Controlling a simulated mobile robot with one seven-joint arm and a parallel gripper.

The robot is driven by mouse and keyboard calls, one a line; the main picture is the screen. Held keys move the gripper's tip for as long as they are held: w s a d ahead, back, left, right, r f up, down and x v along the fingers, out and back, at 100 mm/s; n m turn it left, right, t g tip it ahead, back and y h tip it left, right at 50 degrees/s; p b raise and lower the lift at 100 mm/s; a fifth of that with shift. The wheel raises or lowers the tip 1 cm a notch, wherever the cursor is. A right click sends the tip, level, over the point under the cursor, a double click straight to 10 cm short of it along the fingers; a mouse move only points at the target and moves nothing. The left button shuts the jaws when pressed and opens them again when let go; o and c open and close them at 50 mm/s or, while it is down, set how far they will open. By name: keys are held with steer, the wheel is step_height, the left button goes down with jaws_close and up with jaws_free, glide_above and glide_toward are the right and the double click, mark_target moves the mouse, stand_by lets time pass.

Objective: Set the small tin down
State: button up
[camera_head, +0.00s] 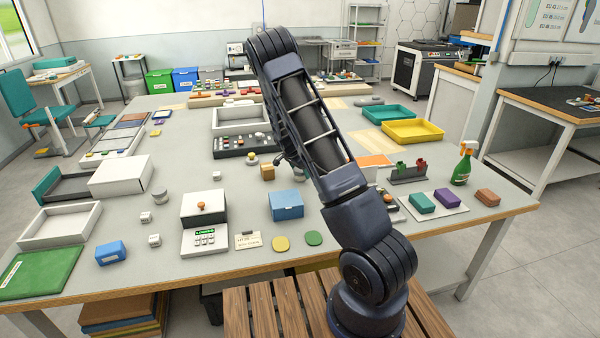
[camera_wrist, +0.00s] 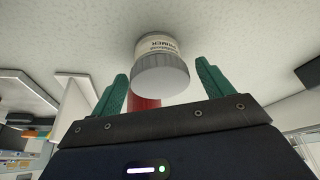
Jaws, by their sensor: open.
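The small tin (camera_wrist: 160,66) has a ribbed grey lid and a pale label reading "PRIMER" in the wrist view, where the picture looks upside down. It appears to stand on the pale tabletop (camera_wrist: 80,30). My gripper (camera_wrist: 162,72) is open, with one green finger on either side of the tin's lid end. Gaps show between the fingers and the tin. In the head view my arm hides most of the gripper, and I cannot make out this tin there.
Bare tabletop (camera_head: 205,172) shows to the left.

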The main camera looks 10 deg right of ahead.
steer(key=v, duration=1)
steer(key=s+d+r+n+y, duration=0.2)
steer(key=s+r+n, duration=0.1)
steer(key=s+r, duration=0.95)
steer(key=s+d+r+n+y, duration=0.2)
steer(key=s+r+n, duration=0.1)
steer(key=s+r, duration=0.8)
steer(key=s+r+n+t, duration=0.2)
steer(key=s+r+n, duration=0.2)
steer(key=s, duration=1.8)
steer(key=shift+s+a+n+t, duration=0.3)
steer(key=shift+s+a+n, duration=0.15)
steer(key=shift+n, duration=0.85)
steer(key=shift+a+r, duration=0.1)
steer(key=shift+r, duration=0.05)
stand_by(1.0)
